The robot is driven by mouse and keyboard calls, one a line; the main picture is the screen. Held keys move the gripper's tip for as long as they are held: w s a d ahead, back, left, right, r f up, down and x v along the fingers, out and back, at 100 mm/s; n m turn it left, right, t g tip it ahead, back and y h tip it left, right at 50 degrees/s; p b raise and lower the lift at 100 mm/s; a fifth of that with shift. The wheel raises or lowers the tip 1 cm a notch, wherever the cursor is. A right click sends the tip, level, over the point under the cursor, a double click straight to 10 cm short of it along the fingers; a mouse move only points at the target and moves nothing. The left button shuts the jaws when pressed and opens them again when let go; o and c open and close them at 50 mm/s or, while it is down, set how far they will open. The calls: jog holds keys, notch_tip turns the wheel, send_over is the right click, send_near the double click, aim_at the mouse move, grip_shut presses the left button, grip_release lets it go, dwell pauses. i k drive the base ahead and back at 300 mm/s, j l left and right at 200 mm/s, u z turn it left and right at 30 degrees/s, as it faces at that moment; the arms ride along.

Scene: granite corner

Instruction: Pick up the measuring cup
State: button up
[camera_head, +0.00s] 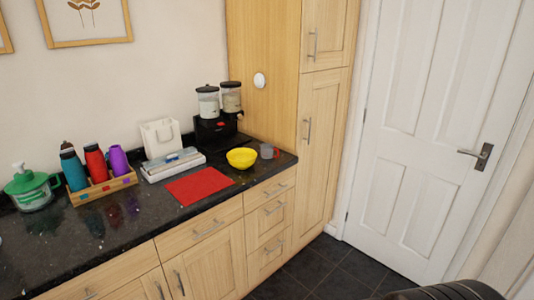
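My gripper is not in view.
A red mat (199,185) lies left of the bowl. Behind stand a black dispenser with two jars (218,128), a white box (173,165) and a white bag (160,137). Bottles in a wooden rack (104,188) and a green-lidded jar (32,190) stand left. A tall cupboard (322,150) borders the right.

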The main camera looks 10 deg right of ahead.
aim_at(270, 152)
jog(key=u, duration=0.25)
jog(key=i+l+u, duration=0.5)
jog(key=i+l, duration=0.25)
jog(key=i+l+u, duration=0.25)
jog(key=i+l, duration=0.2)
jog(key=i+l+u, duration=0.25)
jog(key=l, duration=0.4)
jog(key=i+l, duration=0.2)
jog(key=l, duration=0.15)
jog(key=i+l, duration=0.25)
jog(key=l, duration=0.15)
jog(key=i+l, duration=0.2)
jog(key=l, duration=0.15)
jog(key=i+l, duration=0.25)
jog(key=l, duration=0.15)
